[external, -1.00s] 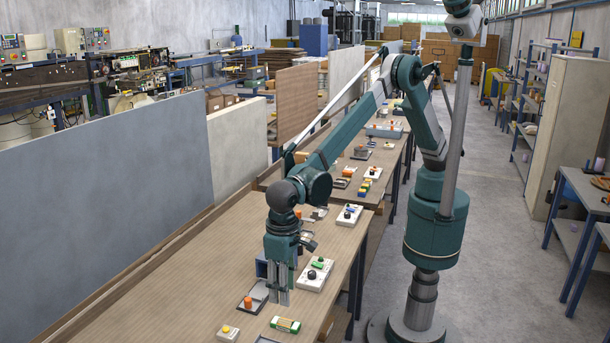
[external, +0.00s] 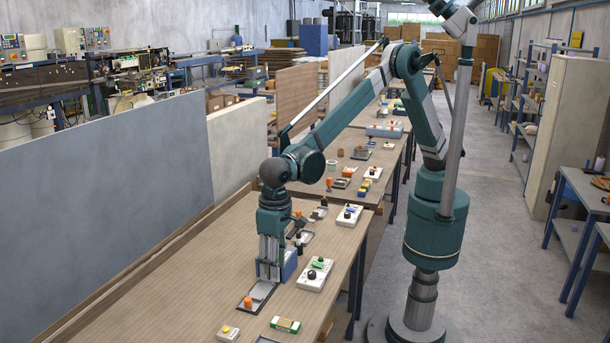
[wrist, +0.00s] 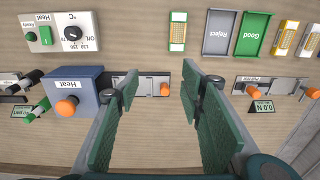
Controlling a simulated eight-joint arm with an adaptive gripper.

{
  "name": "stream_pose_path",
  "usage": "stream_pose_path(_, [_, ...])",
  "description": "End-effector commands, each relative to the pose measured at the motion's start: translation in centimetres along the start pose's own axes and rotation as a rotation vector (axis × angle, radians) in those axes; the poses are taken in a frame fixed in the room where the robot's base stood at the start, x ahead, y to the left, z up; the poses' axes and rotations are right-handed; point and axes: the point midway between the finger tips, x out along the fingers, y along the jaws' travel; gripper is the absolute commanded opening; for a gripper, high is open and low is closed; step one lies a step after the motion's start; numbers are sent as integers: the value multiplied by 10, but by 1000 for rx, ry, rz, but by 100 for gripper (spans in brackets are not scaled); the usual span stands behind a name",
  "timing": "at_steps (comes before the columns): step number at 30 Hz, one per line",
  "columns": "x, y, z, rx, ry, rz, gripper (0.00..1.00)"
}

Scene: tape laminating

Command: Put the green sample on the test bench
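A small block with green ends and a yellow-white middle (wrist: 178,31), which looks like the green sample, lies on the table; it also shows in the external view (external: 285,324). What looks like the test bench, a grey fixture with orange knobs (wrist: 282,84) and a 0.0 N display (wrist: 262,106), is at right in the wrist view. My gripper (wrist: 158,86) is open and empty, its green pads wide apart. In the external view my gripper (external: 269,278) hangs above the plate with an orange knob, beside the heater, apart from the sample.
The blue Heat box (wrist: 75,88) and white dial box (wrist: 60,33) are at left in the wrist view. Grey Reject (wrist: 220,33) and green Good (wrist: 254,35) trays lie right of the sample. Several yellow-white blocks (wrist: 286,38) lie further right.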

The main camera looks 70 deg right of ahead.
Motion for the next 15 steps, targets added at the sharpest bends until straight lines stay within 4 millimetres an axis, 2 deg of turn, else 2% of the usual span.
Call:
stream_pose_path(1, [-11, 15, -13, 4, 4, -7, 39])
stream_pose_path(6, [-44, 61, -52, 4, 22, -32, 39])
stream_pose_path(15, [-97, 152, -108, 5, 61, -73, 39])
